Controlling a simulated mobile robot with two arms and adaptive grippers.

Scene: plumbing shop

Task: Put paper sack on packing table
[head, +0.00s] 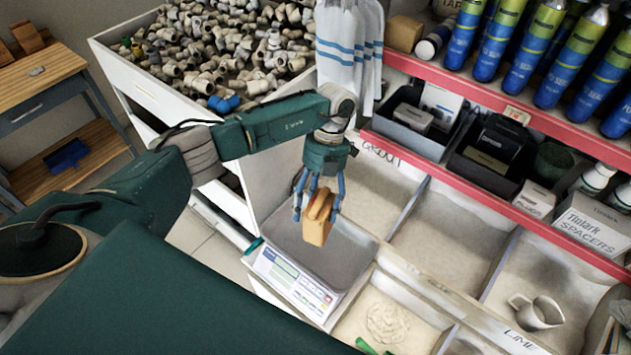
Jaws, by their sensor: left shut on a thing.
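My left gripper (318,203) points down with blue fingers and is shut on a small tan paper sack (315,231). The sack is just over the grey pan of a scale (350,251); I cannot tell whether it touches the pan. A wooden table (38,78) at the far left, likely the packing table, has brown blocky items (27,37) and a small grey object on its top. My right gripper is not in view.
A white bin of pipe fittings (235,50) stands behind my left arm. Open compartments of pale powder (445,225) lie to the right, one holding a white scoop jug (537,312). Red-edged shelves (500,115) carry cans, boxes and bottles. Striped towels (345,50) hang near the wrist.

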